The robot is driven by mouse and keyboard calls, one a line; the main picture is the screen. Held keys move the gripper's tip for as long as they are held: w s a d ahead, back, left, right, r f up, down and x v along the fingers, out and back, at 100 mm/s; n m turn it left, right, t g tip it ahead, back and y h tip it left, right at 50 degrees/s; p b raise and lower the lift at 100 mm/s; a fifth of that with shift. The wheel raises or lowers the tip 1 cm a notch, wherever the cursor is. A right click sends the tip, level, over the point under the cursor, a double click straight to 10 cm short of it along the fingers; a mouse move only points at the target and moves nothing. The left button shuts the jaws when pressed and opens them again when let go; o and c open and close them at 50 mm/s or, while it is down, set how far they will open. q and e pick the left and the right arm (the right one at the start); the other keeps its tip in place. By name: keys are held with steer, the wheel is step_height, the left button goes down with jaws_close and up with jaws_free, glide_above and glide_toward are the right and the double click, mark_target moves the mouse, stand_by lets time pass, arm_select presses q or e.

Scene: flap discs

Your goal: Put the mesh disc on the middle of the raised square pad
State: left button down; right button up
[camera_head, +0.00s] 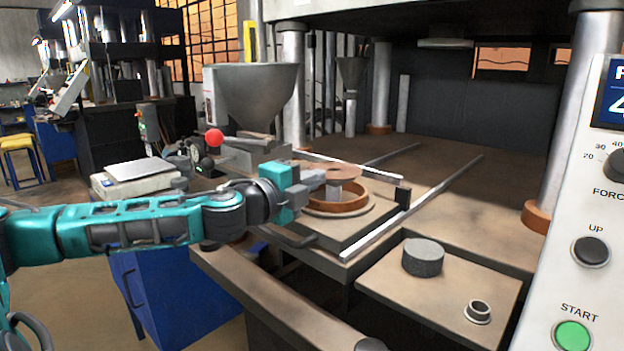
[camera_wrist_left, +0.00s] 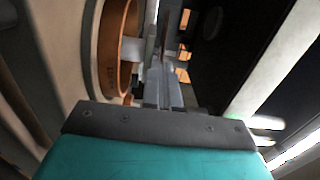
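A thin brown disc (camera_head: 343,171), which looks like the mesh disc, lies roughly level at the tips of my left gripper (camera_head: 318,179). The gripper reaches in from the left, and its fingers look closed on the disc's near edge. In the left wrist view the fingers (camera_wrist_left: 163,88) are close together, with a thin edge-on shape beyond them. The disc is above an orange-brown ring (camera_head: 338,209) and a pale central post (camera_head: 333,192). The ring sits on a raised square base (camera_head: 350,237), which may be the square pad. My right gripper is out of view.
A dark grey cylinder (camera_head: 423,258) and a small metal ring (camera_head: 478,311) stand on the front right shelf (camera_head: 388,289). Metal rails (camera_head: 415,206) run back into the press. A hopper (camera_head: 255,95) stands behind, and the control panel (camera_head: 590,220) is at right.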

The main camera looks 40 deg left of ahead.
arm_select(q)
steer(key=shift+f+b, duration=0.35)
steer(key=shift+f, duration=0.05)
stand_by(0.9)
steer(key=c, duration=1.5)
jaws_free()
steer(key=shift+c, duration=0.2)
